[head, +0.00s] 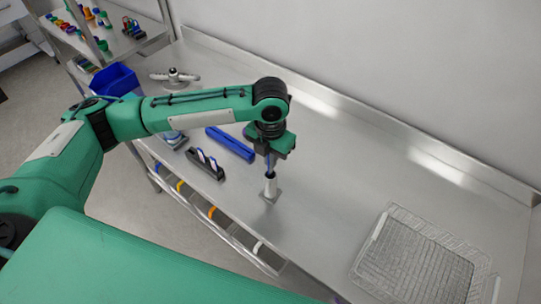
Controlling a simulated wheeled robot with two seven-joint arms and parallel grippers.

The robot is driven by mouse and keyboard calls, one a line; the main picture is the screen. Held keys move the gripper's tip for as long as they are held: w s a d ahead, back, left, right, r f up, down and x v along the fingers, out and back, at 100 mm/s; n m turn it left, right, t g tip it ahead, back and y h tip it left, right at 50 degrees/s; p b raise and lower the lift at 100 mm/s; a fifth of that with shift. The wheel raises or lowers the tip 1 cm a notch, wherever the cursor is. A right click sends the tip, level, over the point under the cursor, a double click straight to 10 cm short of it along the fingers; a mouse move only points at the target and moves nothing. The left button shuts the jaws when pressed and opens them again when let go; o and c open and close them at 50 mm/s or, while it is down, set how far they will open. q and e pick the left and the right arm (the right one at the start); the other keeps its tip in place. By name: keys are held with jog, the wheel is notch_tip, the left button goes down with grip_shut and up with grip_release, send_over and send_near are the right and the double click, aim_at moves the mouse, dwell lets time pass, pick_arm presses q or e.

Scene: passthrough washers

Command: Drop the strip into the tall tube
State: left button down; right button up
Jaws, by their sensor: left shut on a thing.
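The strip hangs upright below the fingers. My right gripper is not in view.
A black rack (205,163) with white-topped pieces and a long blue block (230,144) lie left of the tube. A blue bin (115,80) is at the far left. A wire tray (415,262) lies at the right. The table between tube and tray is clear.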

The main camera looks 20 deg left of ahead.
pick_arm(q)
jog(key=shift+f, duration=0.2)
dwell(0.5)
jog(key=shift+f, duration=0.4)
jog(key=shift+f+b, duration=0.65)
jog(key=shift+f, duration=1.1)
jog(key=c, duration=1)
grip_release()
jog(key=shift+c, duration=0.2)
jog(key=shift+r, duration=0.15)
